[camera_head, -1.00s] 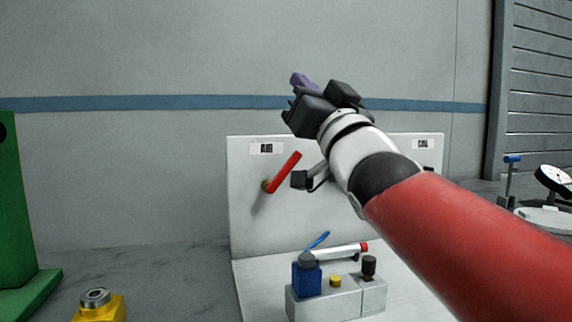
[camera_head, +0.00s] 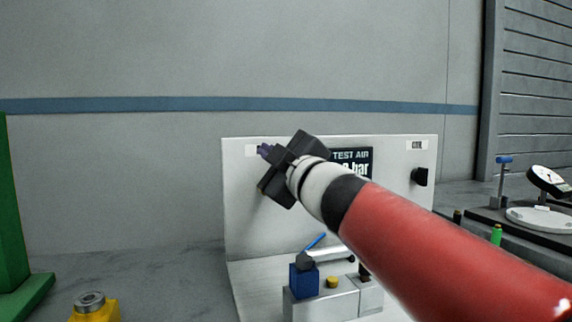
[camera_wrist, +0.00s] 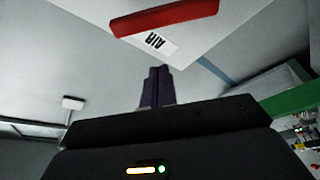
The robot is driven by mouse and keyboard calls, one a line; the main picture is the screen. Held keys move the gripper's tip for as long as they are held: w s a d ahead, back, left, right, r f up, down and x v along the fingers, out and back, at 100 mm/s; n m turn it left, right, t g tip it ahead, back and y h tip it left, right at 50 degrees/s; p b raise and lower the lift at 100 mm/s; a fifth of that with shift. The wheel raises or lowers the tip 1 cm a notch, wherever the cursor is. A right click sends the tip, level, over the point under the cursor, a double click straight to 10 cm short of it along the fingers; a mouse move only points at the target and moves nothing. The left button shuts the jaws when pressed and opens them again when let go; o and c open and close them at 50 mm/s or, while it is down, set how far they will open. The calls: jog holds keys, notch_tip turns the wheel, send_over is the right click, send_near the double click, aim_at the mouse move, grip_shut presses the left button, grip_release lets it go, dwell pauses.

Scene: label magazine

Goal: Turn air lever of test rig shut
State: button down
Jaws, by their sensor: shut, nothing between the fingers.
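The test rig's white panel (camera_head: 400,205) stands against the wall. The red air lever (camera_wrist: 165,17) crosses the top of the wrist view, beside the AIR label (camera_wrist: 160,43). In the head view my gripper hides the lever, and part of the AIR label (camera_head: 250,151) shows beside the fingertips. My gripper (camera_head: 264,150) is in front of the panel's upper left. Its purple fingers (camera_wrist: 155,78) are shut with nothing between them, and the lever appears beyond their tips. I cannot tell whether they touch it.
A dark TEST AIR display (camera_head: 352,158) is partly covered by my arm. A black knob (camera_head: 420,176) sits at the panel's right. A grey block with a blue part (camera_head: 304,280) stands below. A green post (camera_head: 12,220) is at left, a dial gauge (camera_head: 545,180) at right.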

jog(key=shift+w+d+f+b, duration=0.4)
jog(key=shift+w+d+f, duration=0.55)
jog(key=shift+d+f, duration=0.2)
jog(key=shift+w+d+f+m+t+b, duration=0.15)
jog(key=shift+d+m+t+b, duration=0.2)
jog(key=shift+m, duration=0.55)
jog(key=f+m+t+h+b, duration=0.1)
jog(key=m+b, duration=0.1)
jog(key=m, duration=0.1)
jog(key=d+f+m+h+b, duration=0.1)
jog(key=m+b, duration=0.2)
jog(key=d+f+m+t+h+b, duration=0.1)
jog(key=m+b, duration=0.1)
jog(key=m, duration=0.2)
jog(key=shift+w+d+f+t+h, duration=0.25)
jog(key=shift+w+f+t+h, duration=0.05)
jog(key=shift+t+h, duration=0.1)
jog(key=shift+f+b, duration=0.1)
jog(key=shift+b, duration=0.25)
